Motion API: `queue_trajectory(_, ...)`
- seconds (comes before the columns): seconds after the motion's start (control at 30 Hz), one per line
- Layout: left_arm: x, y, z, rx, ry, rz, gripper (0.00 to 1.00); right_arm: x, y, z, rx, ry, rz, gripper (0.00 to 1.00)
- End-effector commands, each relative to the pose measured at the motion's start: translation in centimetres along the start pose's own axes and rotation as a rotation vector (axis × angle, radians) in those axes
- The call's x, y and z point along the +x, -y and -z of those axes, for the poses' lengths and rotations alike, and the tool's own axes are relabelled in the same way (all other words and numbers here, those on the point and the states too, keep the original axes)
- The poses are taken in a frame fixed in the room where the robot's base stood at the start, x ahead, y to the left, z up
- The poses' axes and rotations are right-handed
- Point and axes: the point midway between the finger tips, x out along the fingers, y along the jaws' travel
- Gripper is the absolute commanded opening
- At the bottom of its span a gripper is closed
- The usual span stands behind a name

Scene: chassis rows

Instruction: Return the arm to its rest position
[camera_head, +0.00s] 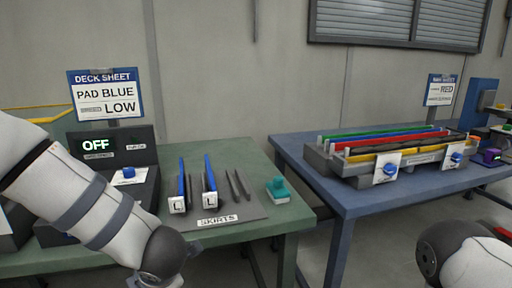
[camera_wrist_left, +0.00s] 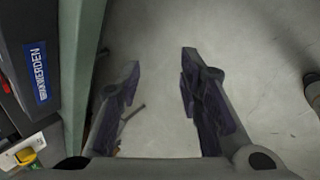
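My left arm (camera_head: 95,195) comes in from the left in the head view, bent down in front of the green table. Its gripper is out of the head view, below the frame. In the left wrist view my left gripper (camera_wrist_left: 160,95) has its two dark fingers apart, with only grey floor between them, so it is open and empty. My right arm (camera_head: 465,258) shows only in part at the bottom right of the head view; its gripper is not in view.
The green table (camera_head: 265,185) holds a box with an OFF display (camera_head: 96,146), blue and dark strips on a SKIRTS mat (camera_head: 245,212) and a teal-handled item (camera_head: 277,190). The blue table (camera_head: 350,200) bears a rack of coloured bars (camera_head: 385,150). Floor shows between the tables.

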Motion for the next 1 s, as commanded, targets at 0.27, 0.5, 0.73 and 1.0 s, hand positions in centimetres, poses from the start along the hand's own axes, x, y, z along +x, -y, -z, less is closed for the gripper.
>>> queue_trajectory(0.27,7.2,19.4,15.9,1.496,0.222,0.268,0.33,0.0,0.0,-0.2,0.000,0.004,-0.001,0.40)
queue_trajectory(0.5,2.1,29.2,27.6,2.154,0.643,0.555,0.33,0.0,0.0,-0.1,0.001,0.003,0.000,0.40)
queue_trajectory(0.73,0.7,30.5,29.5,2.246,0.747,0.598,0.33,0.0,0.0,-0.1,0.000,0.003,0.000,0.40)
queue_trajectory(1.0,0.8,30.5,29.4,2.242,0.743,0.595,0.33,0.0,0.0,-0.1,0.001,0.003,-0.001,0.40)
